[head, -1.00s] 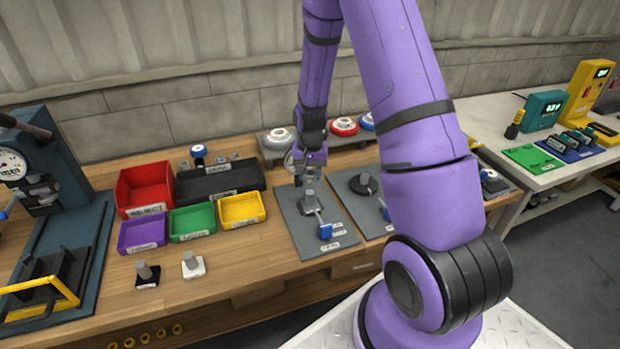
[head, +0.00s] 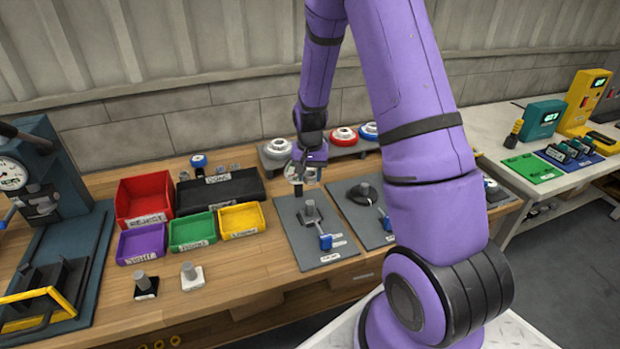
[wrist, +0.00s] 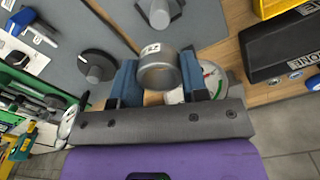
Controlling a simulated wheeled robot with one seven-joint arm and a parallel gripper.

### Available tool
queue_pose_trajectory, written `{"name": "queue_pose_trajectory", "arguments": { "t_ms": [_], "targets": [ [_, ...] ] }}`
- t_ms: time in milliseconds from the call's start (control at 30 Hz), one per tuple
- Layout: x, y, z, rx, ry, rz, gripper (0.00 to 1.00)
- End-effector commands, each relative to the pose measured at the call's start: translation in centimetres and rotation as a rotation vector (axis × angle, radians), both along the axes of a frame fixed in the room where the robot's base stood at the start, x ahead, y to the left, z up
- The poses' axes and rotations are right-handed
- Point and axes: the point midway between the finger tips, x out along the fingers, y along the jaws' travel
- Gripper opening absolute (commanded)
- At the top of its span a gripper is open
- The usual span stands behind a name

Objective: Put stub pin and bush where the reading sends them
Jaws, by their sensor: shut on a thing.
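My gripper (wrist: 158,85) is shut on a short grey metal bush (wrist: 158,72) with a small white label, held between its two blue fingers. In the head view my gripper (head: 300,178) is above the back part of a grey plate (head: 290,240). A grey post (head: 309,209) stands on that plate, apart from the held bush; it also shows in the wrist view (wrist: 160,12). A pin (head: 143,280) stands on a black base and another (head: 188,271) on a white base. I cannot tell which is the stub pin.
Red REJECT (head: 142,195), purple (head: 141,243), green (head: 192,231) and yellow (head: 241,219) bins and a black DONE tray (head: 220,188) stand left. A dial press (head: 40,160) is far left. A second grey plate (head: 362,218) lies right. Teal and yellow meters stand far right.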

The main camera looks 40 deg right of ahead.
Motion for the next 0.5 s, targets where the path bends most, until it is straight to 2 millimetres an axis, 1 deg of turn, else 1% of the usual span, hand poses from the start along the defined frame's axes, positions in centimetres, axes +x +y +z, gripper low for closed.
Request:
{"name": "queue_pose_trajectory", "arguments": {
  "t_ms": [500],
  "targets": [
    [0.0,0.0,2.6,0.0,-0.002,0.001,0.11]
  ]
}}
